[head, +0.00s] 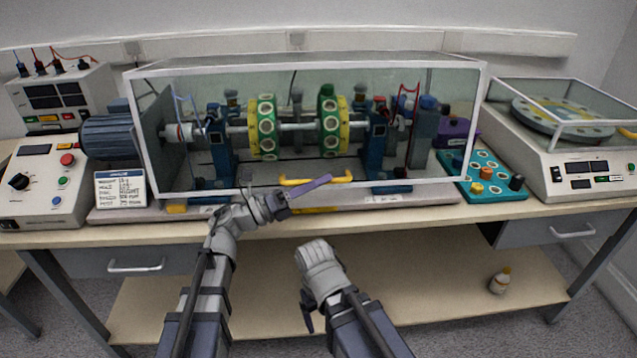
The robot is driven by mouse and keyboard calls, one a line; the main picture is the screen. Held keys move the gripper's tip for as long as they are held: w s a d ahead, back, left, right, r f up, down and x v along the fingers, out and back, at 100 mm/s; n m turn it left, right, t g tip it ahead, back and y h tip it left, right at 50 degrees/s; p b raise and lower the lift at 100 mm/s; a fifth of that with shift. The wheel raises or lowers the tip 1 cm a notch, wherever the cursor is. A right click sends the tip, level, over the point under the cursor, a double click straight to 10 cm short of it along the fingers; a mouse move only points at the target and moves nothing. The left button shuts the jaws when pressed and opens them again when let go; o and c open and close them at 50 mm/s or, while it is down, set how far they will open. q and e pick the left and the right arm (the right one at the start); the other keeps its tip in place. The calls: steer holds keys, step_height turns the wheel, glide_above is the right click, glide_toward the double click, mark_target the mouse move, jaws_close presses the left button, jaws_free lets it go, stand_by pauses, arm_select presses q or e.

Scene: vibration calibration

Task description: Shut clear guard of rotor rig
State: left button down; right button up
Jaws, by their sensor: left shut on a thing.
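The clear guard (310,61) is a white-framed box over the rotor rig. Its lower front edge is close above the rig's base (440,191); I cannot tell whether they touch. Inside, a shaft carries two green and yellow rotor discs (263,128) between blue supports. A yellow handle (342,177) is on the guard's lower front edge. My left gripper (322,183) is at this handle, shut on it, with its purple finger covering part of it. My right gripper (307,308) hangs low in front of the bench, away from the guard; its jaws do not show clearly.
A motor (108,136) and a label card (120,188) stand left of the guard. Control boxes (38,185) are at far left. A green button panel (484,176) and a covered turntable unit (570,165) are at right. A small bottle (500,281) stands on the lower shelf.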

arm_select(q)
steer(key=shift+w+f+b, duration=0.15)
steer(key=shift+f+b, duration=0.3)
steer(key=shift+f, duration=0.3)
steer(key=c, duration=0.8)
jaws_free()
steer(key=shift+c, duration=0.2)
steer(key=shift+a, duration=0.1)
steer(key=b+v, duration=0.2)
steer(key=v, duration=0.5)
steer(key=shift+a+f, duration=0.15)
steer(key=shift+a, duration=0.2)
